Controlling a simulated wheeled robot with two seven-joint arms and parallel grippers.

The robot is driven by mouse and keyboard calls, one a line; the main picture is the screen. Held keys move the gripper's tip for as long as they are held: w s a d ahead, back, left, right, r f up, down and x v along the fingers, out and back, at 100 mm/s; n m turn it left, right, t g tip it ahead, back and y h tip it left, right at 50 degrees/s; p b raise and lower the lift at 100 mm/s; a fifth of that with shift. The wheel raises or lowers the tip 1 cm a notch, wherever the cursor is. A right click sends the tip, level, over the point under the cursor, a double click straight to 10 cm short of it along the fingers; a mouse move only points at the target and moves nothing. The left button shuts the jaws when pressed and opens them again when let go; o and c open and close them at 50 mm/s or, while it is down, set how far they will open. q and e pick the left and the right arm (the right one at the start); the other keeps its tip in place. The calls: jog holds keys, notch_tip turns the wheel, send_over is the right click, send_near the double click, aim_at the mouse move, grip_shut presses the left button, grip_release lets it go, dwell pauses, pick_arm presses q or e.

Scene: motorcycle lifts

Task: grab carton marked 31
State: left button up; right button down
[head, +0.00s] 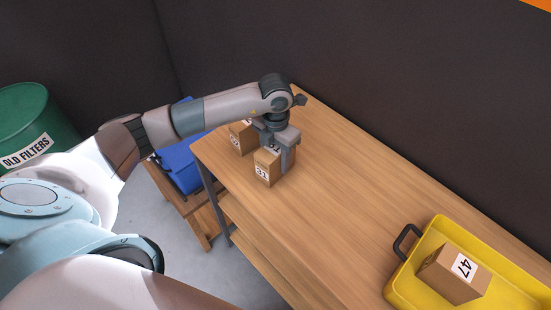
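A small brown carton (265,170) stands on the wooden workbench near its left end. Its white label seems to read 31, though it is small and partly covered. My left gripper (279,150) points down over this carton, with a finger against or close beside its right side. The other finger is mostly hidden, so I cannot tell whether the gripper is closed on the carton. A second carton (239,137) stands just behind and left, partly hidden by my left arm; its label is not readable. My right gripper is not in view.
A yellow tray (399,285) at the bench's right holds a carton marked 47 (446,276). The wooden workbench (345,185) is clear between. A blue bin (181,168) sits on a low wooden stand at left. A green drum marked OLD FILTERS (27,112) stands far left. Dark walls rise behind.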

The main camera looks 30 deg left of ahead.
aim_at(278, 149)
pick_arm(q)
jog(key=c, duration=0.4)
jog(key=shift+c, duration=0.2)
jog(key=shift+r, duration=0.1)
jog(key=shift+w+r+b, duration=0.1)
jog(key=shift+r+b, duration=0.3)
jog(key=shift+b, duration=0.1)
jog(key=r+b, duration=0.2)
jog(key=r, duration=0.1)
jog(key=shift+d+r, duration=0.1)
jog(key=shift+d, duration=0.25)
jog(key=d+r+b, duration=0.4)
jog(key=d+r, duration=0.3)
jog(key=d, duration=0.4)
jog(key=shift+w, duration=0.45)
